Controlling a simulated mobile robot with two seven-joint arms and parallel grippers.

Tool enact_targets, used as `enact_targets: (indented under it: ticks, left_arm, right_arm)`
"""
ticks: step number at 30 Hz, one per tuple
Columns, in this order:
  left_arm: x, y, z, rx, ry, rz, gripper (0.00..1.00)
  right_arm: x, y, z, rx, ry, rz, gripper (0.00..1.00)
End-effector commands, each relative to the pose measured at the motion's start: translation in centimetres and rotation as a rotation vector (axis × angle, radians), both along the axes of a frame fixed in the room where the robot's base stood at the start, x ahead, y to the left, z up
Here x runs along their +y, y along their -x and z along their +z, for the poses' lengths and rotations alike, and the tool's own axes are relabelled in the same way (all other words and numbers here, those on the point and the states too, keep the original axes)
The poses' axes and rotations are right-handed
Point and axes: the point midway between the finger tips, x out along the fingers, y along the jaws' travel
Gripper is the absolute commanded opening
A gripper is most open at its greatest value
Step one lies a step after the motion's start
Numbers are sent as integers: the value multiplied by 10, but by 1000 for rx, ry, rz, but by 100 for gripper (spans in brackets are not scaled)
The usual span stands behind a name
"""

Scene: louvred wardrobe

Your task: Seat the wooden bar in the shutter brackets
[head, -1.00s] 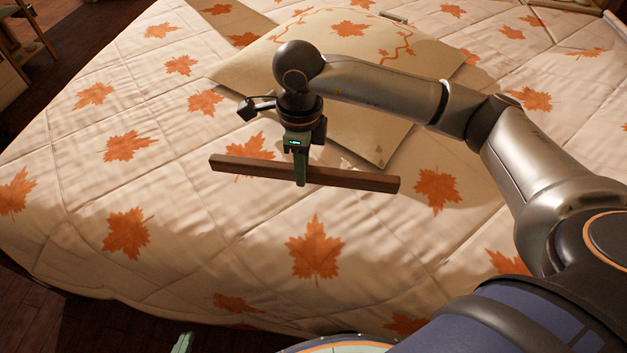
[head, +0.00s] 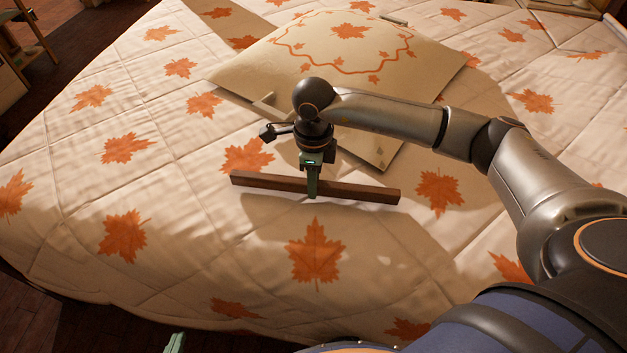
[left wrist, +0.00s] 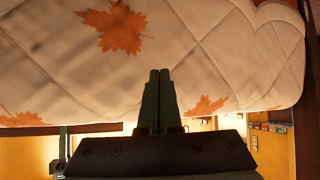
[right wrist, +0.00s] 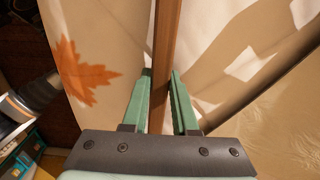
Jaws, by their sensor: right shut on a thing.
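The wooden bar (head: 365,193) is a long, dark brown, square-edged strip. My right gripper (head: 313,192) points down at the bed and is shut on the bar near its middle. In the right wrist view the bar (right wrist: 163,40) runs between the two green fingers (right wrist: 161,78). The bar is close over the quilt; I cannot tell whether it touches. My left gripper (left wrist: 160,75) has its fingers together with nothing between them. Only its green tip (head: 175,343) shows at the bottom edge of the head view. The shutter brackets are not in view.
A bed with a white, leaf-patterned quilt (head: 150,210) fills most of the head view. A cream cushion (head: 290,55) lies behind my right arm. A pale short piece (head: 393,20) lies beyond it. Dark floor (head: 25,310) shows at lower left.

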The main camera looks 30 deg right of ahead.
Motion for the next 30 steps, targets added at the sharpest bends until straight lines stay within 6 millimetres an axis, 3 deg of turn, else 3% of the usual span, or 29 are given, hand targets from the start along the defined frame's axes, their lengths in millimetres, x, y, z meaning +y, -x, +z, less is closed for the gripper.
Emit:
enact_targets:
  ticks: [12, 13, 20, 30]
  left_arm:
    - [0, -8, 6, -40, 1, 0, 0]
    - [0, -9, 7, -45, 1, 0, 0]
    - [0, -11, 10, -53, 3, 0, 0]
    - [-1, -9, 9, -44, 3, 0, 0]
  right_arm:
    - [0, 0, -2, -1, 0, 0, 0]
    - [0, 0, -2, 0, 0, 0, 29]
    - [0, 0, -2, 0, 0, 0, 55]
    - [0, 0, -1, 0, 0, -1, 57]
